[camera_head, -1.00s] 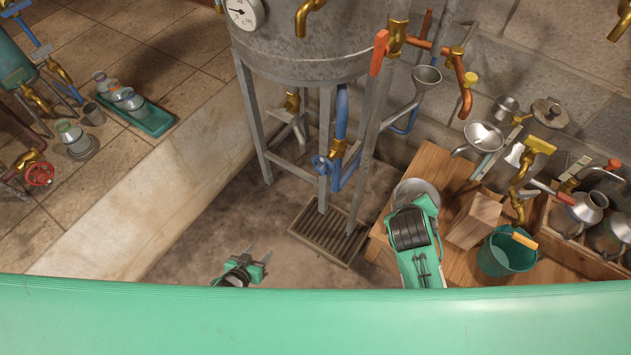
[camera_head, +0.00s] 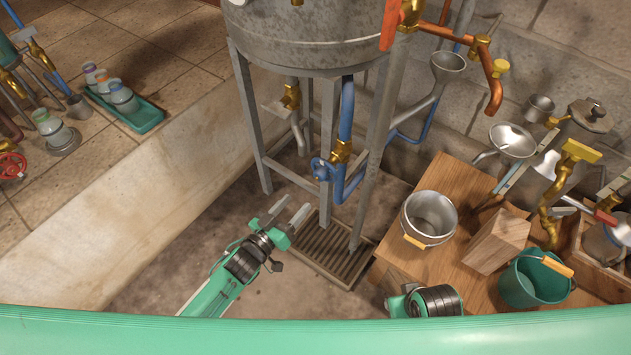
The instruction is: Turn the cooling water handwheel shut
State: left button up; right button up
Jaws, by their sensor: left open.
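A blue handwheel (camera_head: 320,168) sits on a blue pipe with a brass valve body (camera_head: 341,152), low among the legs of the grey metal tank. My left gripper (camera_head: 291,211) is open and empty. Its two grey fingers point up and right toward the handwheel, in front of and below it in the picture, with a gap between. The handwheel is in plain sight. Part of my right arm shows at the bottom edge, but its gripper fingers do not show.
The tank's legs (camera_head: 383,140) flank the blue pipe. A floor grate (camera_head: 335,255) lies beneath. At right, a wooden table (camera_head: 455,190) holds a metal pot (camera_head: 428,217), a wood block (camera_head: 497,240) and a green bucket (camera_head: 535,279). A red handwheel (camera_head: 11,166) is far left.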

aim_at(318, 179)
pick_arm(q)
jog(key=x, duration=1)
jog(key=shift+b, duration=0.35)
jog(key=shift+w, duration=0.1)
pick_arm(e)
jog(key=shift+r, duration=0.95)
pick_arm(q)
jog(key=c, duration=1)
pick_arm(e)
jog(key=shift+f, duration=0.1)
